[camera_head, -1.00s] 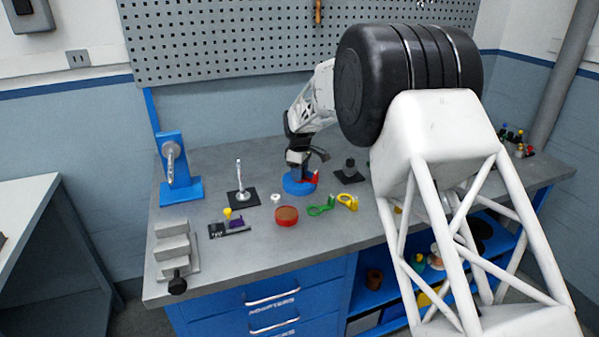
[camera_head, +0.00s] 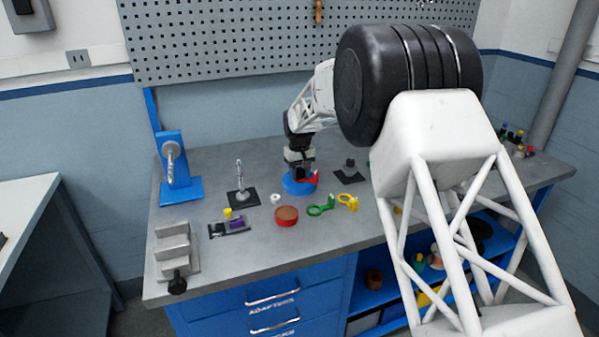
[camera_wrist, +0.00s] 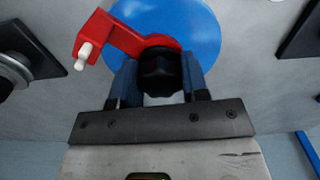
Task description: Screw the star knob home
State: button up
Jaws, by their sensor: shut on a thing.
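My gripper (camera_wrist: 160,82) points down over a round blue base (camera_head: 292,186) on the bench. In the wrist view its two dark blue fingers sit on either side of a black star knob (camera_wrist: 159,72) and are shut on it. The knob sits over the hub of a red arm (camera_wrist: 112,36), which lies above the blue base (camera_wrist: 195,25). A small white pin (camera_wrist: 85,54) stands at the red arm's outer end. In the head view the red arm (camera_head: 312,178) shows at the right of the base, and the gripper mostly hides the knob.
A red round tub (camera_head: 286,220), a green ring part (camera_head: 316,211) and a yellow ring part (camera_head: 347,204) lie in front. A post on a black plate (camera_head: 242,198) stands left, a black knob on a plate (camera_head: 349,178) right. A blue stand (camera_head: 180,190) is farther left.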

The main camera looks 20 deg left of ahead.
jog(key=o, duration=1.2)
jog(key=shift+r, duration=0.1)
jog(key=shift+r, duration=3.75)
jog(key=shift+d, duration=0.1)
